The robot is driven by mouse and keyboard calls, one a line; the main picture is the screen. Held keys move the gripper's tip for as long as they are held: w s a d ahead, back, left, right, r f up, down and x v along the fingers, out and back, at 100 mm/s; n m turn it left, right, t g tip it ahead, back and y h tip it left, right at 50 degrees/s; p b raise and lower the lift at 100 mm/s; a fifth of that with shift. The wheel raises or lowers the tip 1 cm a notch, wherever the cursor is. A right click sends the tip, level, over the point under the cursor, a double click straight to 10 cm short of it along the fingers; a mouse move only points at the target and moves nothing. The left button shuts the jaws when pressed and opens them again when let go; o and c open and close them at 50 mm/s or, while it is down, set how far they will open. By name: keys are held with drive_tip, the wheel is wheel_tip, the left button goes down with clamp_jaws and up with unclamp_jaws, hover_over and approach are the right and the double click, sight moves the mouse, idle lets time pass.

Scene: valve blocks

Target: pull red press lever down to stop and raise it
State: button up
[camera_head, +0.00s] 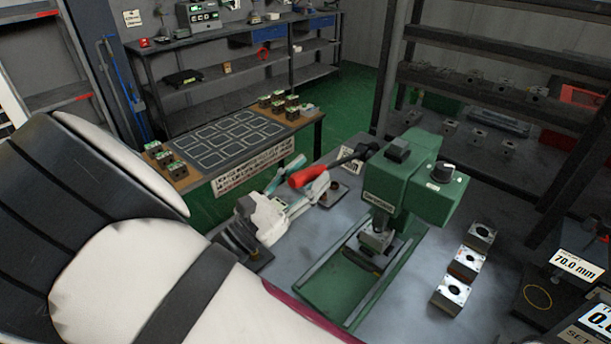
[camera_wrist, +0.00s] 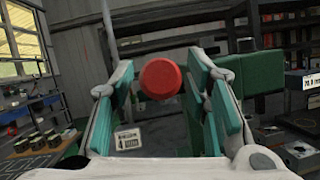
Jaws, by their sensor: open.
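The red press lever (camera_head: 308,176) is a red grip on a dark rod, sticking out to the left from the green press (camera_head: 399,182) in the head view. It lies nearly level, tilted slightly. In the wrist view the lever's round red end (camera_wrist: 160,78) faces the camera between the two teal finger pads. My gripper (camera_head: 289,183) is open, with a finger showing on either side of the red grip. In the wrist view my gripper (camera_wrist: 166,95) shows gaps beside the red end, mainly on the left. The press body (camera_wrist: 248,72) is behind the right finger.
Several metal valve blocks (camera_head: 467,262) stand in a row right of the press on the grey bench. A height gauge display (camera_head: 578,264) is at the right edge. A side table (camera_head: 236,135) with several small blocks stands behind my gripper. Dark shelving rises behind the press.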

clamp_jaws()
drive_tip(key=shift+r, duration=0.15)
